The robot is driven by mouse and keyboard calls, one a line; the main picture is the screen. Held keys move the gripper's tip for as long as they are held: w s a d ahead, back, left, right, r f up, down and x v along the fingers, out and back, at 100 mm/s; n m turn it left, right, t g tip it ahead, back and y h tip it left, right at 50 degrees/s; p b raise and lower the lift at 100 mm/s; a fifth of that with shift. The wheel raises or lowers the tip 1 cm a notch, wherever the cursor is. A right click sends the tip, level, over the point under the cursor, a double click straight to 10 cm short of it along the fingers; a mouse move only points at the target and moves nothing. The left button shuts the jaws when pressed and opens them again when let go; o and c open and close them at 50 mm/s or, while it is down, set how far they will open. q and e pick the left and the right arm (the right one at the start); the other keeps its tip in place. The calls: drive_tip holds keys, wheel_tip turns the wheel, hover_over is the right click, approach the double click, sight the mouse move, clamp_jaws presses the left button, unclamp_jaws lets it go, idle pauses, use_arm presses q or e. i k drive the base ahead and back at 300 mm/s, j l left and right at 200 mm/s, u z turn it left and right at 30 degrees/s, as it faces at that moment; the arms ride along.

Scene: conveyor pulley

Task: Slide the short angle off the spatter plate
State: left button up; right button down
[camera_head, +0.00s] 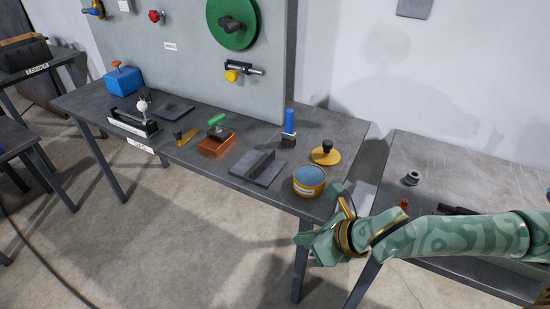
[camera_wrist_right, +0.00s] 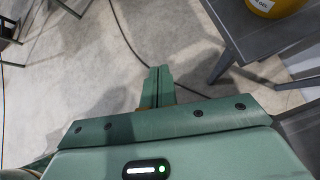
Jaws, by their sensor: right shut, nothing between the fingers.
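A dark grey plate (camera_head: 242,171) lies near the front edge of the middle bench. A dark angle (camera_head: 262,163) with an upright flange sits on it; these look like the spatter plate and the short angle. My right gripper (camera_head: 303,240) is off the bench's front right corner, to the lower right of the plate and apart from it. In the right wrist view the gripper (camera_wrist_right: 157,72) is shut and empty, with bare floor behind its fingers. My left gripper is not in view.
A yellow tin (camera_head: 309,190) with a blue top stands right of the plate, near the bench corner. Behind are a blue-handled tool (camera_head: 290,127) and a yellow disc with a black knob (camera_head: 326,156). An orange block with a green handle (camera_head: 216,143) stands to the left. Floor in front is clear.

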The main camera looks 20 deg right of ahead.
sight(262, 164)
drive_tip(key=i+l, duration=0.6)
drive_tip(key=i, duration=0.15)
